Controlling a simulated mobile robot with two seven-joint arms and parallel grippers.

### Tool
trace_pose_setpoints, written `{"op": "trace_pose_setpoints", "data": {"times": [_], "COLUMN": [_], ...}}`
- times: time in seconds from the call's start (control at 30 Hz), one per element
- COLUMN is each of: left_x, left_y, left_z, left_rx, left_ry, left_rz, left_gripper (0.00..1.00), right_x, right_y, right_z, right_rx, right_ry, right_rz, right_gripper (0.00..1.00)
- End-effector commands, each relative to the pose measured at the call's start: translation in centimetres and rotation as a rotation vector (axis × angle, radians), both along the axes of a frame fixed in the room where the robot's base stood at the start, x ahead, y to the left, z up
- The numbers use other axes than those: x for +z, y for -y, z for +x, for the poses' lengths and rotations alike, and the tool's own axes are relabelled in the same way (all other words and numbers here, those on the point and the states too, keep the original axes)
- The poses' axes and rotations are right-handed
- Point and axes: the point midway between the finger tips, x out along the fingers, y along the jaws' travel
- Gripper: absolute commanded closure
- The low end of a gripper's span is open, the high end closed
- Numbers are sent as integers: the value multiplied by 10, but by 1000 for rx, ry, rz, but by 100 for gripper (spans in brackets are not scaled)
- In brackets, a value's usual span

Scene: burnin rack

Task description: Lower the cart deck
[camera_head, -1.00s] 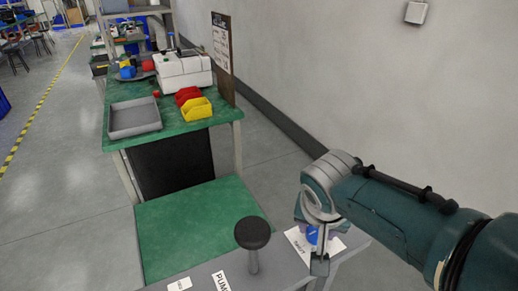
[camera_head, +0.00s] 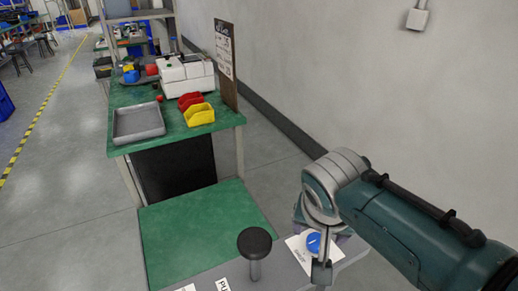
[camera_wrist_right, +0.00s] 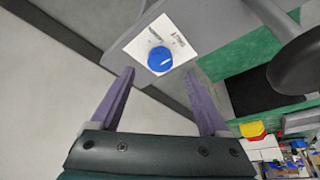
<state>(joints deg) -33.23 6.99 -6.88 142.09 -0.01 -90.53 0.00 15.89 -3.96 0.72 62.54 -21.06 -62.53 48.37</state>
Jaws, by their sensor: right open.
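The cart deck (camera_head: 195,235) is a flat green surface in front of the workbench in the head view. At its near end is a grey panel (camera_head: 275,276) with a black mushroom-shaped knob (camera_head: 255,243) beside a partly cut-off label. A blue round button (camera_head: 313,243) sits on a white label at the panel's right; it also shows in the right wrist view (camera_wrist_right: 160,59). My right gripper (camera_wrist_right: 160,72) is open and empty, its purple fingers pointing toward the button, which appears between and just beyond the fingertips. Contact cannot be told. My left gripper is out of view.
A green workbench (camera_head: 125,150) beyond the deck holds a grey tray (camera_head: 138,122), red and yellow bins (camera_head: 200,115) and a white machine (camera_head: 187,72). A grey wall (camera_head: 300,60) runs along the right. Open floor (camera_head: 65,200) lies to the left.

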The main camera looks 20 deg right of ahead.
Motion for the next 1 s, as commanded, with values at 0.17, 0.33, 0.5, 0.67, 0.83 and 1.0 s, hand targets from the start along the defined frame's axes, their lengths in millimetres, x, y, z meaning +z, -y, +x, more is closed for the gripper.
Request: {"op": "trace_pose_setpoints", "data": {"times": [0.17,0.33,0.5,0.67,0.83,1.0], "left_x": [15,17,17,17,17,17], "left_y": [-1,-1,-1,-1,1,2], "left_z": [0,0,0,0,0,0], "left_rx": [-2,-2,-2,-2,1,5], "left_ry": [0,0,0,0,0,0], "left_rz": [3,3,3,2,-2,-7], "left_gripper": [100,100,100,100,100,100], "right_x": [31,45,49,49,49,49], "right_y": [-8,-13,-13,-13,-13,-11], "right_z": [-9,-14,-16,-16,-15,-22], "right_rx": [-1,-1,0,0,0,21], "right_ry": [1,1,-1,-1,-1,-6], "right_rz": [1,1,0,0,0,-4], "right_gripper": [21,21,21,21,21,21]}}
